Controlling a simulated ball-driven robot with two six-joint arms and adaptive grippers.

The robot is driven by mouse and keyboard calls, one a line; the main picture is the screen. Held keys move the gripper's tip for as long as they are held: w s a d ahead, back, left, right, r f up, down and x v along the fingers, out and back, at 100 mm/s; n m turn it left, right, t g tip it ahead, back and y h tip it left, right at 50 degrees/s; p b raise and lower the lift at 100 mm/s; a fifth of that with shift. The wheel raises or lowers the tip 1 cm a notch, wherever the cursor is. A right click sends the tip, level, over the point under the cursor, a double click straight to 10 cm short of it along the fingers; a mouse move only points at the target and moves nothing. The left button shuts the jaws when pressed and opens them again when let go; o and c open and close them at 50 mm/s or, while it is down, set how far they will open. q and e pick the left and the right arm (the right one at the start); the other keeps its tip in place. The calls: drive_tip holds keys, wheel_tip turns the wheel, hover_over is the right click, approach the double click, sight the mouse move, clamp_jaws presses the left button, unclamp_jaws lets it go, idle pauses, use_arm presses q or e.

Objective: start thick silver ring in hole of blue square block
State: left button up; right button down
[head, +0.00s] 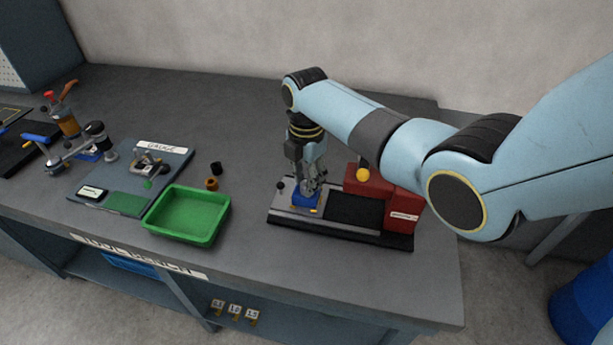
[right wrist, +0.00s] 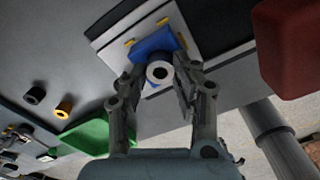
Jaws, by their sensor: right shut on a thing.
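The thick silver ring (right wrist: 159,72) shows in the right wrist view as a pale ring face with a dark centre, between the fingertips. My right gripper (right wrist: 160,82) is shut on it. The blue square block (right wrist: 153,42) lies right behind the ring and is partly covered by it. In the head view the blue block (head: 304,198) sits on the light plate of a fixture, with my right gripper (head: 312,188) pointing down just over it. The fingers hide the ring there. I cannot tell whether the ring's end is inside the hole. My left gripper is not in view.
A red box (head: 402,203) with a yellow ball (head: 362,174) stands at the fixture's right. A green tray (head: 149,225), a black ring (head: 216,168) and a copper-coloured ring (head: 211,184) are to the left. A gauge board (head: 125,203) lies farther left.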

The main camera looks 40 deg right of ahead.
drive_tip(key=shift+f, duration=0.1)
idle(0.6)
drive_tip(key=shift+c, duration=2.3)
unclamp_jaws()
wheel_tip(320, 180, up, 3)
drive_tip(key=p, duration=0.3)
drive_tip(key=shift+f, duration=0.2)
drive_tip(key=shift+r+p, duration=0.8)
drive_tip(key=shift+r, duration=1.35)
